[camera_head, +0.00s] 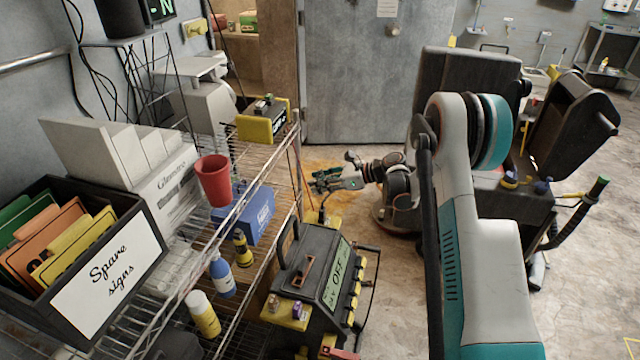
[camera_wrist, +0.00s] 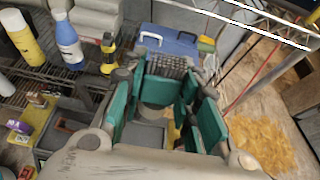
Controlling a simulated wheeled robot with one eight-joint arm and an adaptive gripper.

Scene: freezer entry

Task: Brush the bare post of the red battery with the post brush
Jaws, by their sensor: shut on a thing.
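My gripper (camera_head: 325,181) reaches left toward the wire rack, behind the black unit with the "OFF" panel. In the wrist view its teal fingers (camera_wrist: 165,98) are closed around a small greyish thing, mostly hidden between them. I cannot make out whether this is the post brush. A yellow-and-black upright tool (camera_head: 242,250) stands on the rack beside a blue bottle; it also shows in the wrist view (camera_wrist: 108,54), apart from the fingers. The black "OFF" unit (camera_head: 312,262) has yellow corners and small purple and red parts at its front. I cannot clearly pick out the red battery or its bare post.
The rack holds a red cup (camera_head: 213,181), a blue case (camera_head: 245,216), a blue bottle (camera_head: 222,275), a yellow bottle (camera_head: 203,314) and a black-and-yellow device (camera_head: 263,119). A "Spare signs" box (camera_head: 110,265) is at left.

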